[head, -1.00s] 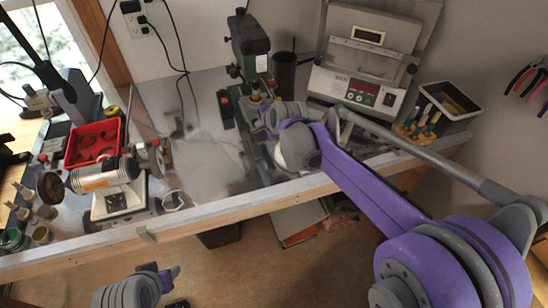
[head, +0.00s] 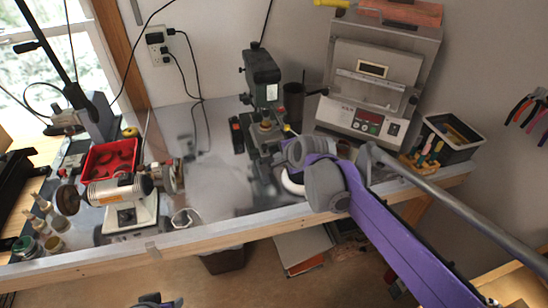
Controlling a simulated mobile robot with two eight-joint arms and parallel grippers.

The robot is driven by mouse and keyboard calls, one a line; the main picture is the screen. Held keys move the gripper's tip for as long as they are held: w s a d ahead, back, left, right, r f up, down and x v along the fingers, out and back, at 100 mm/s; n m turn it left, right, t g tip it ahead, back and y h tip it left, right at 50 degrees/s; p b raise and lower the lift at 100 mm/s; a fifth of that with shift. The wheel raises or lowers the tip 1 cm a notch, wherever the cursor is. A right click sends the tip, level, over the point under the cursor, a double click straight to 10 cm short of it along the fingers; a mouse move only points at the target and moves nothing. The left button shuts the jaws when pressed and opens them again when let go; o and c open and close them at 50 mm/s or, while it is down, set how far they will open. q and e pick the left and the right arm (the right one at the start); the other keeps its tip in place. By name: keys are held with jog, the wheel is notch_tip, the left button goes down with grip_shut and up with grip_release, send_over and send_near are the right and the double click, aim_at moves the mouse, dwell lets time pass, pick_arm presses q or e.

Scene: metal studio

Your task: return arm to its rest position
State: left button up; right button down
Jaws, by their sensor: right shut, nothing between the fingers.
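My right arm comes in from the lower right, with its purple link slanting up to a grey wrist over the workbench (head: 210,230). My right gripper (head: 291,158) is at the end of that wrist, close in the picture to the green-black bench machine (head: 263,80). It is shut and holds nothing. The wrist partly hides its fingers, and I cannot tell how far above the bench it is. Only a small dark piece of my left gripper (head: 156,301) shows at the bottom edge, in front of the bench; its fingers are not clear.
A motor tool (head: 120,190) and a red tray (head: 108,160) stand on the bench's left. A grey device (head: 375,85) and a black bin (head: 452,138) with tools stand at the right. Pliers hang on the right wall. The bench middle is largely clear.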

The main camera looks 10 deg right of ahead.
jog(key=shift+a+r+v, duration=0.2)
jog(key=shift+a+v, duration=0.15)
jog(key=shift+v, duration=2.2)
jog(key=s+d+f+n+g+h, duration=0.1)
jog(key=s+f+n, duration=0.6)
jog(key=s, duration=0.5)
jog(key=s+d+f+n+g, duration=0.1)
jog(key=s+f+n+g, duration=0.1)
jog(key=s+f+n, duration=0.5)
jog(key=s+n, duration=0.1)
jog(key=s, duration=0.4)
jog(key=shift+s+d+f+n+h, duration=0.25)
jog(key=shift+d+f+n+h, duration=0.05)
jog(key=shift+f+n+h, duration=0.1)
jog(key=c, duration=1.5)
grip_release()
jog(key=shift+c, duration=0.2)
